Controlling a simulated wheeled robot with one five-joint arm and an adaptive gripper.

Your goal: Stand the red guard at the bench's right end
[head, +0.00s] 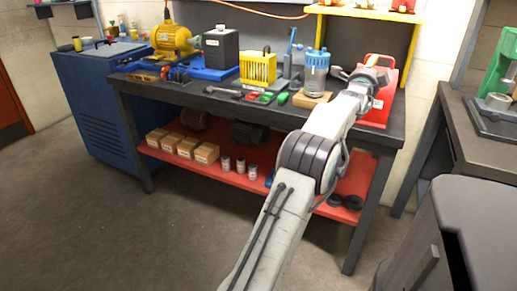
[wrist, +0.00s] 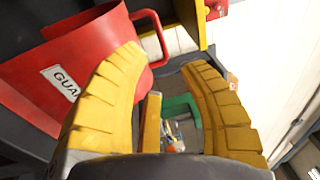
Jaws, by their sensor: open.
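The red guard (head: 384,108) stands at the right end of the bench (head: 395,132), with its red loop handle at the top. In the wrist view the guard (wrist: 35,92) fills the left side, with a white label partly reading "GUA". Its handle (wrist: 163,52) shows in the gap between the fingertips. My gripper (head: 362,76) is at the guard's upper part and hides some of it. In the wrist view my gripper (wrist: 160,65) has its two yellow fingers spread wide. I cannot tell whether a finger touches the guard.
A jar on a wooden block (head: 316,75) stands just left of my gripper. A yellow cage (head: 258,68), a dark grey box (head: 220,48) and a yellow motor (head: 172,40) are farther left. A yellow shelf (head: 365,12) overhangs the bench. A grey cabinet (head: 480,220) is at front right.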

